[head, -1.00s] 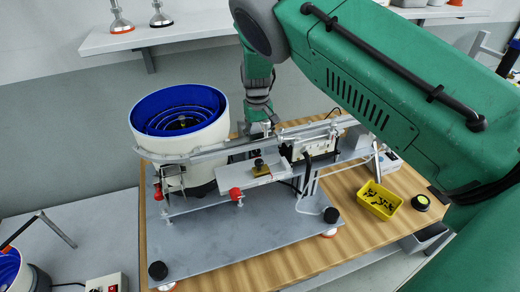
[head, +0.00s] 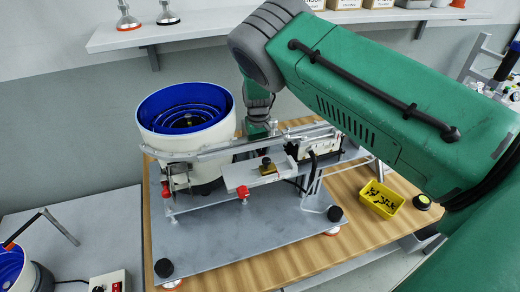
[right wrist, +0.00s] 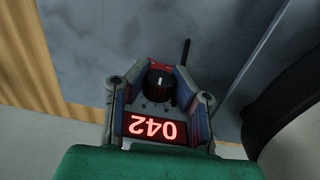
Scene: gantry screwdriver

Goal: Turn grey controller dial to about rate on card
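In the right wrist view the grey controller shows a lit red display (right wrist: 154,127) with upside-down digits that look like 042. Its black dial (right wrist: 159,82) with a white pointer line sits between my right gripper's fingertips (right wrist: 160,76). The fingers are drawn in and appear closed on the dial's sides; exact contact is hard to see. In the head view my right gripper (head: 258,130) reaches down behind the feeder rail, and the dial is hidden. The rate card is not identifiable. My left gripper is not in view.
A bowl feeder (head: 185,115) with a blue inside and a rail stands on a grey plate (head: 240,240) on the wooden table. A yellow tray (head: 381,198) with black parts lies at right. Another control box (head: 108,283) is at lower left.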

